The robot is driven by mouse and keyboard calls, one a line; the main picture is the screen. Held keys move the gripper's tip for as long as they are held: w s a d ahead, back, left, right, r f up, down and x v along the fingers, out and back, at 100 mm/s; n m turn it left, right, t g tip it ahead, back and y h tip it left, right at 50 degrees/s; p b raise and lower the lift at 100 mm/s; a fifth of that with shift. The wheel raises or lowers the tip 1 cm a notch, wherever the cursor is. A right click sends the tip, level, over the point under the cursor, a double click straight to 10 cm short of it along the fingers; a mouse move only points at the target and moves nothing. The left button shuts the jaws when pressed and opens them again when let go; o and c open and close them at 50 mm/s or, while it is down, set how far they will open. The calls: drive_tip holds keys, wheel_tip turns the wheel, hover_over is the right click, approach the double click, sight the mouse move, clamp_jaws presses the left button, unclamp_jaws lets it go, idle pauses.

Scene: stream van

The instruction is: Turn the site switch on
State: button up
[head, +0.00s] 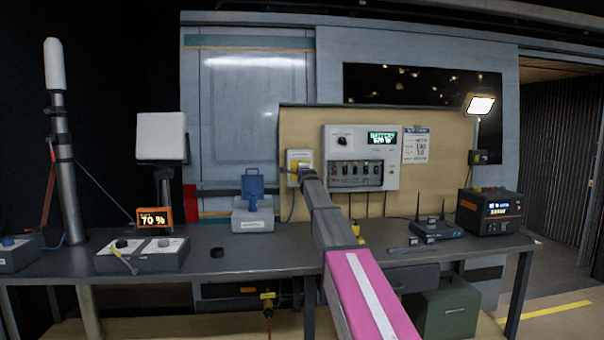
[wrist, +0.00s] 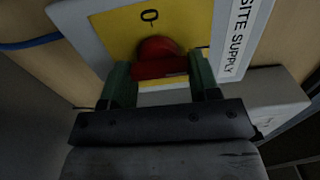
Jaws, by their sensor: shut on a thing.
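The site switch (head: 292,158) is a small grey box with a yellow plate, mounted on the wooden board. The wrist view shows its yellow plate (wrist: 118,28) with a "0" mark, and a "SITE SUPPLY" label (wrist: 243,30) beside it. Its red knob (wrist: 157,49) sits below the "0" in that view. My gripper (wrist: 160,72) is shut on the red knob, with one green finger on each side. In the head view my gripper (head: 304,172) is up against the switch and hides the knob. The plate's lower part is mostly hidden in the wrist view.
A grey breaker panel (head: 334,155) with a lit green display is just right of the switch. A blue device (head: 253,205) stands on the bench to the left. A router (head: 438,230) and a black power unit (head: 488,212) stand to the right.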

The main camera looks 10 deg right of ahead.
drive_tip(key=o, duration=0.9)
drive_tip(key=s, duration=1)
drive_tip(key=shift+s, duration=0.4)
